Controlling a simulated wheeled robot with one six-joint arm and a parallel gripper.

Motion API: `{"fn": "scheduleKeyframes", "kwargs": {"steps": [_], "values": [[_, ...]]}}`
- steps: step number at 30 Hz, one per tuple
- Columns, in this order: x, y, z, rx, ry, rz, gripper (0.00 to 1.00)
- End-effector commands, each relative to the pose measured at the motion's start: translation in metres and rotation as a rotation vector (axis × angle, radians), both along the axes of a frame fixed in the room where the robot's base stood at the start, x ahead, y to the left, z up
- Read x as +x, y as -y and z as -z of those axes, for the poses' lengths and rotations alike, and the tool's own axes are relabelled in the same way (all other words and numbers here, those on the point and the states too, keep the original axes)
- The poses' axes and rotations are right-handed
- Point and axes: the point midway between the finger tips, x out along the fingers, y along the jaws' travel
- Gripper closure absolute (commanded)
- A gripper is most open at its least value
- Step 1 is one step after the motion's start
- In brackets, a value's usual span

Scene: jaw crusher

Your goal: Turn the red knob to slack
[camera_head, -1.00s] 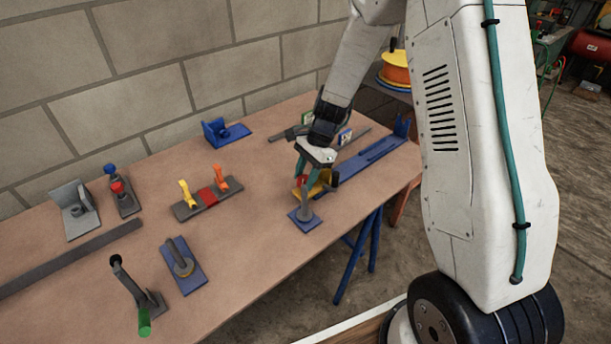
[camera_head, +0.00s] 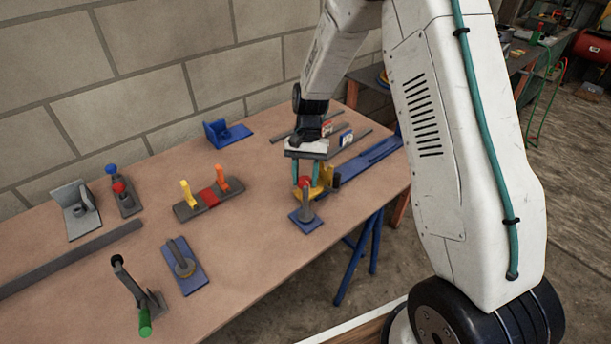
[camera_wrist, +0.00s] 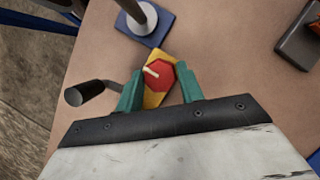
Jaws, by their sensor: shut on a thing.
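The red knob (camera_wrist: 159,75) is an octagonal cap with a pale pointer line on its face. It sits on a yellow part (camera_wrist: 156,97) and shows small in the head view (camera_head: 304,182). My gripper (camera_wrist: 160,90) points down over it, with its two green fingers on either side of the knob. The fingers are closed on the knob. In the head view my gripper (camera_head: 305,172) stands above the yellow part near the table's right side. Any slack marking is too small to make out.
A grey post on a blue base (camera_head: 306,222) stands close in front of the knob. A dark crank handle (camera_wrist: 88,92) sticks out beside my left finger in the wrist view. A long blue rail (camera_head: 368,160) lies behind. Bare tabletop (camera_head: 250,225) is free to the left.

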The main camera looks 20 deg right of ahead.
Motion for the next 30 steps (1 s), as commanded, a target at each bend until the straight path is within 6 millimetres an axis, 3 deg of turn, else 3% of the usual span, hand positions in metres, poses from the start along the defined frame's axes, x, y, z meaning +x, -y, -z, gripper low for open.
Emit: {"fn": "scheduleKeyframes", "kwargs": {"steps": [21,22,24,30], "values": [[0.0010,-0.0005,-0.0006,0.000,0.002,-0.071,0.85],[0.0009,-0.0004,-0.0006,0.000,0.002,-0.071,0.54],[0.0009,-0.0004,-0.0005,0.000,0.002,-0.070,0.41],[0.0006,-0.0003,-0.0003,0.000,0.001,-0.070,0.41]]}}
